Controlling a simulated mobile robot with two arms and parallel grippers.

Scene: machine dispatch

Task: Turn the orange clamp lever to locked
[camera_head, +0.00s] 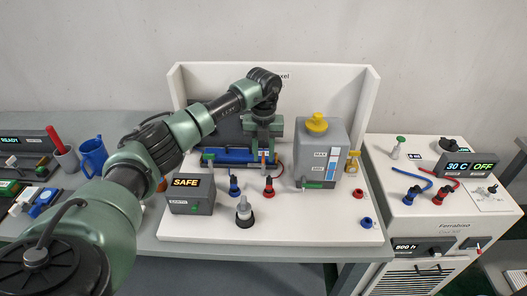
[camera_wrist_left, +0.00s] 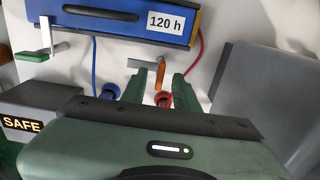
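The orange clamp lever (camera_wrist_left: 161,72) shows in the left wrist view, just below the blue module (camera_wrist_left: 120,20) labelled 120 h. Its orange handle points down from a metal pivot. It also shows small in the head view (camera_head: 263,158). My left gripper (camera_wrist_left: 162,72) is open, its two green fingers on either side of the lever; I cannot tell whether they touch it. In the head view the left gripper (camera_head: 263,146) reaches down in front of the blue module (camera_head: 228,157). My right gripper is not in view.
A green-handled lever (camera_wrist_left: 32,57) sits left of the module. A SAFE display box (camera_head: 190,193), blue plug (camera_head: 234,187), red plug (camera_head: 268,187) and black-based knob (camera_head: 244,213) stand in front. A grey tank (camera_head: 320,155) with a yellow cap stands to the right.

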